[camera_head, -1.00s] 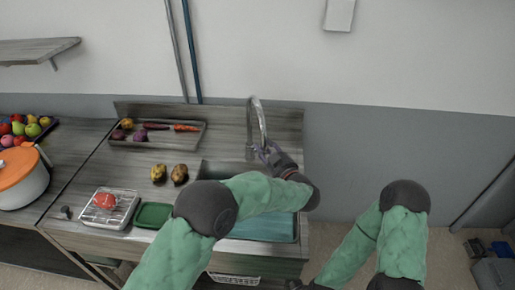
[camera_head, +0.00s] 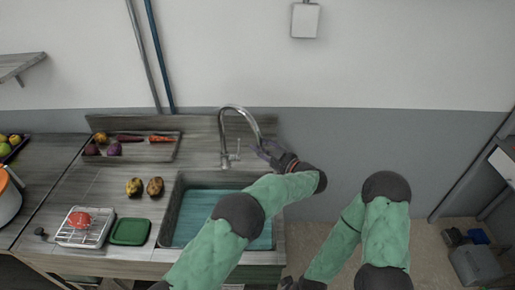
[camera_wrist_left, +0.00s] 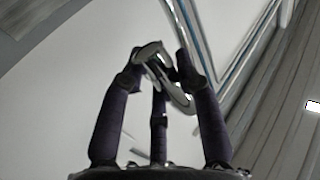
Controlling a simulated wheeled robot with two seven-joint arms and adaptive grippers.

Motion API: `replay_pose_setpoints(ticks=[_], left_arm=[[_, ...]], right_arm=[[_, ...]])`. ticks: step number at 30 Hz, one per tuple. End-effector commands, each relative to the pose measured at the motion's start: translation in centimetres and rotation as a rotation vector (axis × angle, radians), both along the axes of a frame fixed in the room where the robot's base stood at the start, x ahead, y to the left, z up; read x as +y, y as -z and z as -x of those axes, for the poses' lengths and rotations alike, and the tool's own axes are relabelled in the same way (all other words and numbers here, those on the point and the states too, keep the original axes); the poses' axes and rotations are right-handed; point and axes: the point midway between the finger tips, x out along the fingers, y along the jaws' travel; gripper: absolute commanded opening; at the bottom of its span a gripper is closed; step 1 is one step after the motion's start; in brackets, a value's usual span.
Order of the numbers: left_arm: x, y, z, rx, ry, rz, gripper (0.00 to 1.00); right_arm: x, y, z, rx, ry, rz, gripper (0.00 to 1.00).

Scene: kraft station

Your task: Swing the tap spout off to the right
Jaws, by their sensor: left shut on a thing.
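The chrome tap (camera_head: 224,140) stands upright at the back edge of the sink. Its curved spout (camera_head: 240,109) arcs over to the right, with the end by my left gripper. My left gripper (camera_head: 266,149) is shut on the spout near its outlet, at the sink's back right. In the left wrist view the dark fingers of the left gripper (camera_wrist_left: 160,75) close around the shiny metal spout (camera_wrist_left: 176,95). My right gripper (camera_head: 298,284) is low at the bottom edge of the head view, dark and partly cut off, and its jaws cannot be made out.
The sink (camera_head: 170,215) has a teal basin, partly hidden by my left arm. A vegetable tray (camera_head: 165,152) is behind.

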Motion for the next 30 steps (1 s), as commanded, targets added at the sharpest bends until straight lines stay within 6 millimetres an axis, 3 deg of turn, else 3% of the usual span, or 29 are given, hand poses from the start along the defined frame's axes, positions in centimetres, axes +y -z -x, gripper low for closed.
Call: replay_pose_setpoints(ticks=[15, 16, 18, 30], left_arm=[[-0.29, -0.07, -0.31, -0.001, 0.002, 0.0, 0.0], [-0.29, -0.06, -0.31, -0.001, 0.002, 0.0, 0.38], [-0.27, -0.07, -0.31, -0.001, 0.001, 0.0, 0.58], [-0.51, -0.05, -0.04, -0.001, 0.002, -0.001, 0.58]], right_arm=[[0.0, -0.08, 0.0, 0.0, 0.0, 0.0, 0.0], [0.0, -0.08, 0.0, 0.0, 0.0, 0.0, 0.0], [0.0, -0.08, 0.0, 0.0, 0.0, 0.0, 0.0], [-0.01, -0.07, -0.01, 0.0, 0.0, 0.0, 0.0]])
